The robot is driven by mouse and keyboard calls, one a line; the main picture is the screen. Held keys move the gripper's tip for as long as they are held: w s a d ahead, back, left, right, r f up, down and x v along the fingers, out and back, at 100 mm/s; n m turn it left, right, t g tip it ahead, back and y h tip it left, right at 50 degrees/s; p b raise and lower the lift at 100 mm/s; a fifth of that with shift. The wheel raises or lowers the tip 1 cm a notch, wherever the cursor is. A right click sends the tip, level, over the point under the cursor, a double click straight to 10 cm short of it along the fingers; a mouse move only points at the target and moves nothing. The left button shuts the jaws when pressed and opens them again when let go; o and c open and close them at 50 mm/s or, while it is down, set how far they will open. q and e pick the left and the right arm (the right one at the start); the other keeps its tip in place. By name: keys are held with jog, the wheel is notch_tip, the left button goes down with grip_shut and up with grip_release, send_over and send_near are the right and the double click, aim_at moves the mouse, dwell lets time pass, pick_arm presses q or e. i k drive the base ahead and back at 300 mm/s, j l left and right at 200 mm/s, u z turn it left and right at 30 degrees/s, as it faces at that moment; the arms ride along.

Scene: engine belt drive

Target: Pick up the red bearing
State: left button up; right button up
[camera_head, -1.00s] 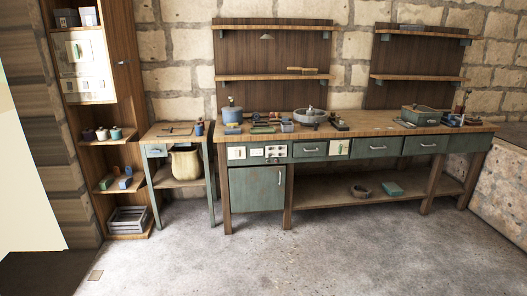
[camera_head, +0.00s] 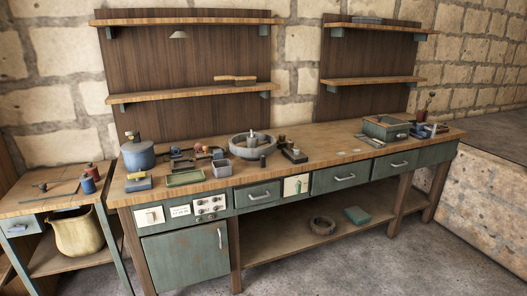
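I cannot make out the red bearing for certain. Small reddish parts (camera_head: 176,151) lie among the clutter on the left half of the long workbench (camera_head: 330,146), but they are too small to identify. A small red item (camera_head: 91,170) also stands on the side table at the left, behind a blue one. Neither of my grippers is in view.
The bench holds a blue-grey pot (camera_head: 138,156), a green tray (camera_head: 185,177), a round grey basin (camera_head: 250,147) and a green box (camera_head: 386,128). A side table (camera_head: 40,197) stands left, with a beige pot (camera_head: 76,233) beneath. Grey floor shows in front.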

aim_at(198, 150)
jog(key=i+l+z, duration=0.2)
jog(key=i, duration=0.85)
jog(key=i+l+u, duration=0.1)
jog(key=i+u, duration=0.3)
jog(key=i+l+u, duration=0.25)
jog(key=u, duration=0.15)
jog(key=i+l+u, duration=0.3)
jog(key=u, duration=0.15)
